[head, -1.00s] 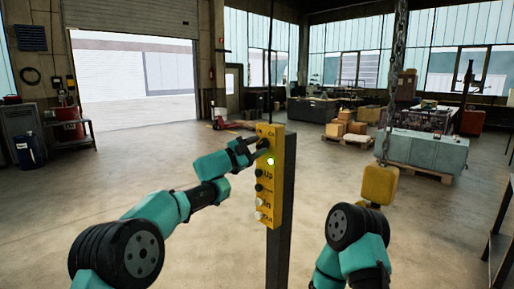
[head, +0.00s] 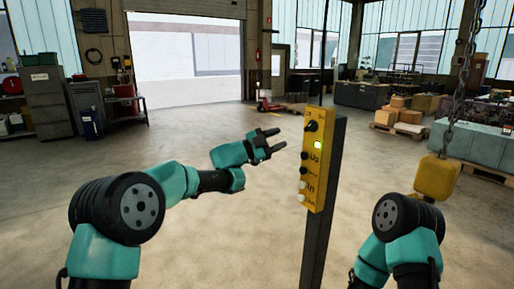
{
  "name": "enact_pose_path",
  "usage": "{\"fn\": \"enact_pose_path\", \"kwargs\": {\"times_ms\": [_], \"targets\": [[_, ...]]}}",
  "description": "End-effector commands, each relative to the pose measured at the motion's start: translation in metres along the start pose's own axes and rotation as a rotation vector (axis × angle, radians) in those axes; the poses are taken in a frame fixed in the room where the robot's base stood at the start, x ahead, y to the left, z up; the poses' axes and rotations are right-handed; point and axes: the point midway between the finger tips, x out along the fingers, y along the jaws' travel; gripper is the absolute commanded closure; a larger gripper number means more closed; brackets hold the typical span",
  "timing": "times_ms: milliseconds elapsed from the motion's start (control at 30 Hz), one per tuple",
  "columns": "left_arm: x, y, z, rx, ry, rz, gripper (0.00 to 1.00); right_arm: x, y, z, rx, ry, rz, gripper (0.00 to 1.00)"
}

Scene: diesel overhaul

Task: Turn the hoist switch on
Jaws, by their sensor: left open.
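The hoist control box (head: 316,160) is a yellow upright panel on a dark post. Its black rotary switch (head: 312,126) is at the top, with a lit green-yellow lamp (head: 317,145) just below it. Black and white buttons run down the panel beside lettering, part of which reads "Up". My left gripper (head: 279,142) is open and empty, to the left of the panel and apart from it. My right arm is at the lower right, and its gripper does not show.
The dark post (head: 318,240) stands between my arms. A yellow hoist block (head: 437,177) hangs on a chain (head: 460,90) at the right. Pallets with boxes (head: 398,115) stand behind. The floor on the left is clear.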

Motion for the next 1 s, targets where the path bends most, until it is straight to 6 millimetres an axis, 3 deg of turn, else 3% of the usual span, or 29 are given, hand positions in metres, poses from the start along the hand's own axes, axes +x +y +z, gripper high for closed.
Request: {"fn": "enact_pose_path", "kwargs": {"times_ms": [200,400,867,1000], "targets": [[-0.043,-0.001,0.000,-0.001,-0.002,-0.001,0.57,0.000,0.000,0.000,0.000,0.000,0.000,0.57],[-0.066,0.000,0.000,-0.001,-0.001,0.000,0.57,0.000,0.000,0.000,0.000,0.000,0.000,0.57],[-0.072,0.001,0.002,-0.004,-0.003,-0.002,0.57,0.000,0.000,0.000,0.000,0.000,0.000,0.57],[-0.083,0.008,0.020,-0.052,-0.045,-0.028,0.57,0.000,0.000,0.000,0.000,0.000,0.000,0.57]]}}
